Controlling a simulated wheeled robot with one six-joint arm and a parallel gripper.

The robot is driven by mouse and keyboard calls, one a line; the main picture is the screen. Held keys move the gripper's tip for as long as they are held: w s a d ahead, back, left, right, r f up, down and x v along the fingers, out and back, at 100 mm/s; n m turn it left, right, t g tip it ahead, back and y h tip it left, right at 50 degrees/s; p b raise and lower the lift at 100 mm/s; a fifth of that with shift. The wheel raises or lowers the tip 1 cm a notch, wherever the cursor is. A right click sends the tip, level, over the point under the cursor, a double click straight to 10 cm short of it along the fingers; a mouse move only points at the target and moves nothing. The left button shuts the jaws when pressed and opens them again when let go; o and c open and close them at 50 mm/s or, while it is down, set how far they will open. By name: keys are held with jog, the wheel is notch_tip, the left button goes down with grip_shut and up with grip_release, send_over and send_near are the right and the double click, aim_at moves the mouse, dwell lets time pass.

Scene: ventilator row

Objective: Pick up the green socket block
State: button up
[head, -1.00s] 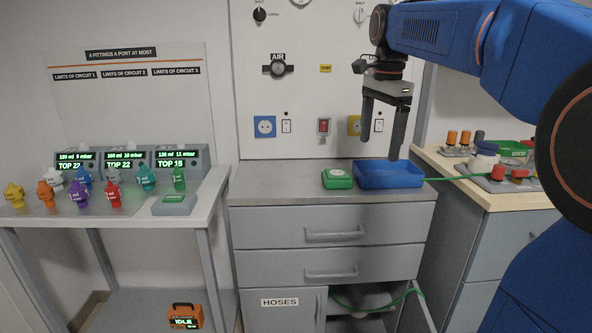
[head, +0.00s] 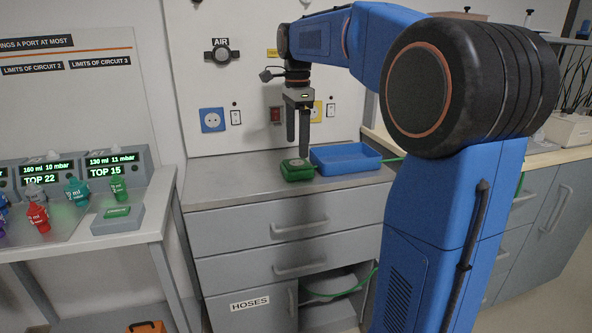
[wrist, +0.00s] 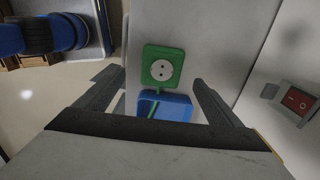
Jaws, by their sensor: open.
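The green socket block (head: 297,169) lies on the grey cabinet top, just left of the blue tray (head: 345,158). In the wrist view the block (wrist: 162,68) shows a pale round socket face with two dark holes, and it sits between and beyond the fingers. My gripper (head: 298,156) points down over the block, its fingers open and empty. In the head view the fingertips overlap the block's far side, and I cannot tell the exact height gap. In the wrist view my gripper (wrist: 162,92) has the blue tray (wrist: 172,107) behind it.
A green hose (head: 392,159) runs at the tray's right side. The wall behind has a blue outlet (head: 212,120) and switches. The left bench (head: 150,215) carries coloured fittings and displays. The cabinet top left of the block is clear.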

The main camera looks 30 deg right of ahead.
aim_at(297, 163)
jog(key=shift+w+f, duration=0.2)
jog(key=shift+f, duration=3.75)
jog(key=shift+d+r, duration=0.1)
jog(key=c, duration=1.5)
